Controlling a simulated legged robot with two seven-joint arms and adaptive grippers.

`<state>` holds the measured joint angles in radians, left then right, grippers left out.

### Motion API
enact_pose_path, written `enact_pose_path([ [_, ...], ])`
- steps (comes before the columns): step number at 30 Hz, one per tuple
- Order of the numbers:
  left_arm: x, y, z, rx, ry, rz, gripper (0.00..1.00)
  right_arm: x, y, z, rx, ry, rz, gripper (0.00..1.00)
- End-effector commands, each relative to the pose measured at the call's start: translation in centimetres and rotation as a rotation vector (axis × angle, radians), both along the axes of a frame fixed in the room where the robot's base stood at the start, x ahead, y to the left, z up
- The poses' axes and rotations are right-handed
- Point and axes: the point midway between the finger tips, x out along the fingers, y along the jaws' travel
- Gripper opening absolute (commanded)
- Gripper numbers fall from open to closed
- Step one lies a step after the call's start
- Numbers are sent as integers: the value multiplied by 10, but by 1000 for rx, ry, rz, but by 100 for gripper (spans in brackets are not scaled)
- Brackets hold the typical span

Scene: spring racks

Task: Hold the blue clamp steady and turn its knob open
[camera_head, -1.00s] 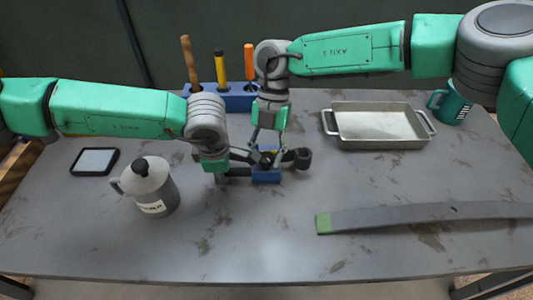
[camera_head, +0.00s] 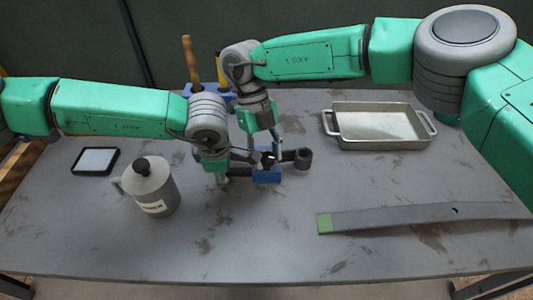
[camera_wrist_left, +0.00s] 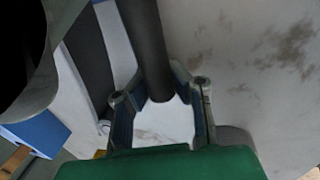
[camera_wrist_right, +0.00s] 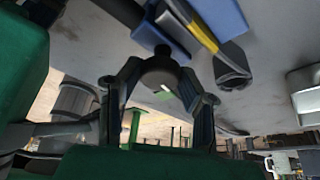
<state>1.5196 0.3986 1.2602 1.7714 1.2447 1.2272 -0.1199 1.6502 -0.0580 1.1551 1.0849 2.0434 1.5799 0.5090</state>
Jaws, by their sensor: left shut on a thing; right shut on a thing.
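The blue clamp (camera_head: 266,178) sits near the middle of the grey table, with dark arms reaching sideways and a dark round end (camera_head: 303,158) at its right. Its black knob (camera_head: 267,160) is on top and partly hidden by my right gripper. My left gripper (camera_head: 228,170) is shut on the clamp's dark bar from the left; the bar (camera_wrist_left: 150,45) runs between its fingers in the left wrist view. My right gripper (camera_head: 272,150) comes down tilted from above and is shut on the knob; the dark knob (camera_wrist_right: 160,72) shows between its fingers in the right wrist view.
A grey metal jug (camera_head: 150,188) stands left of the clamp, near my left forearm. A flat dark device (camera_head: 95,161) lies farther left. A metal tray (camera_head: 378,130) and a long grey strip (camera_head: 430,214) lie at right. A blue tool holder (camera_head: 205,93) stands behind.

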Motion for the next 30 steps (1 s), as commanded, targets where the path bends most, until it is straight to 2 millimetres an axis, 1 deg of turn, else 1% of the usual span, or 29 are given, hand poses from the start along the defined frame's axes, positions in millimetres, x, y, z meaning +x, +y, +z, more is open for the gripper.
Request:
enact_pose_path([
  [9,0,-1,1,-2,-1,-2,0,0,1,0,2,-1,93,3],
  [23,0,-1,1,-3,-1,-3,0,0,1,0,2,-1,104,3],
  [24,0,-1,1,-3,-1,-3,0,0,1,0,2,-1,104,39],
  [25,0,-1,1,-3,-1,-3,0,0,1,0,2,-1,104,50],
  [26,0,-1,1,-3,-1,-3,0,0,1,0,1,-1,104,52],
  [30,0,-1,1,-3,-1,-3,0,0,1,0,1,-1,104,52],
])
